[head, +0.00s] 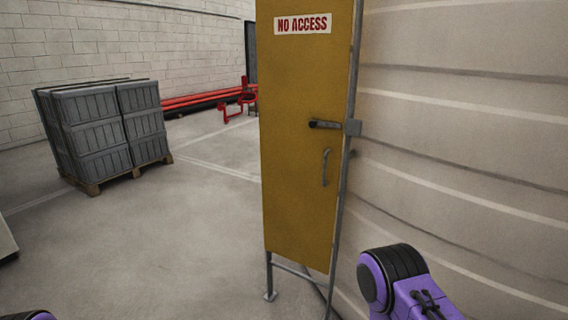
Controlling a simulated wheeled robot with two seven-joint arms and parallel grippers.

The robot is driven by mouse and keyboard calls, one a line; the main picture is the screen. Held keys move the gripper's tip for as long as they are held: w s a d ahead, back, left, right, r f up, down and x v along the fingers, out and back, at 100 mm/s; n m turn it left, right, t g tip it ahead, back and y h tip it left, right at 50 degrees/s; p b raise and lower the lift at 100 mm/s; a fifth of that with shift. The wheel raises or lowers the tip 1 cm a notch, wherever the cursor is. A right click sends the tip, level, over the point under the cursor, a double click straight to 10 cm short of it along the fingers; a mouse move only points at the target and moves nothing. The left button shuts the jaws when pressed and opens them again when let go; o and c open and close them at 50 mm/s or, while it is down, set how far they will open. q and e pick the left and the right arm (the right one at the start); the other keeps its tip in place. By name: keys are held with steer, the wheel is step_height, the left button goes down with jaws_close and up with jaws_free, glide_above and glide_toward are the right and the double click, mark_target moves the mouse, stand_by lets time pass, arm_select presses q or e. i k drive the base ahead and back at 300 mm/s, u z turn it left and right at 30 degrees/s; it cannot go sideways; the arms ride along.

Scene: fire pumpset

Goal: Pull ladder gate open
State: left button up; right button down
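The ladder gate (295,170) is a tall yellow panel with a red-on-white "NO ACCESS" sign (303,24) near its top. It stands upright in front of me, just right of centre. A dark lever latch (325,124) sits at its right edge against a grey bracket (353,128) on the metal post. A grey pull handle (325,167) is below the latch. A purple and black part of my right arm shows at the lower right, apart from the gate. A small piece of my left arm shows at the bottom left. Neither gripper shows.
A pale ribbed tank wall (465,140) fills the right side beside the gate. A pallet (115,178) with stacked grey crates (105,130) stands at the left. Red pipes (205,98) lie along the back brick wall. The floor (190,230) left of the gate is clear.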

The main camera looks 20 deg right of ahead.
mark_target(304, 47)
steer(key=z, duration=0.2)
steer(key=i, duration=0.7)
steer(key=z, duration=0.5)
